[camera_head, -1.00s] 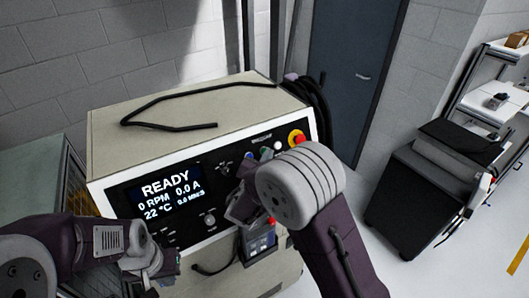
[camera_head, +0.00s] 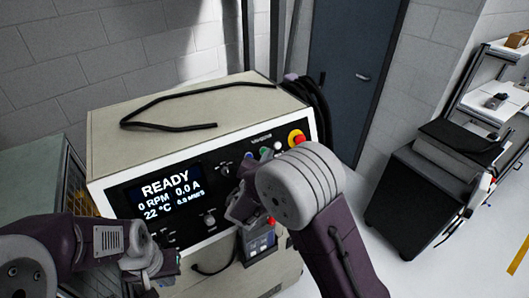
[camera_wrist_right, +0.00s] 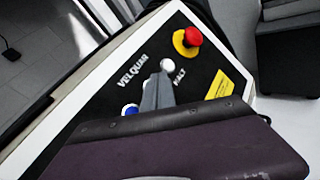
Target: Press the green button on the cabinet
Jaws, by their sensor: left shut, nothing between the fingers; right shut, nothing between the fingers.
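The cabinet (camera_head: 105,175) has a slanted black panel with a lit READY display. The green button (camera_head: 265,153) shows in part near the top right of the panel, between a blue button (camera_head: 249,155) and a white button (camera_head: 278,146). In the right wrist view my right gripper (camera_wrist_right: 157,82) is shut and empty, with its fingers over the panel between the white and blue buttons. They hide the green button there; whether they touch it I cannot tell. My left gripper (camera_head: 165,268) is shut and empty, low in front of the cabinet's left side.
A red emergency stop (camera_head: 297,137) on a yellow base sits right of the white button. A black cable (camera_head: 165,101) lies on the cabinet top. A dark cart (camera_head: 415,195) stands to the right, with clear floor between it and the cabinet.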

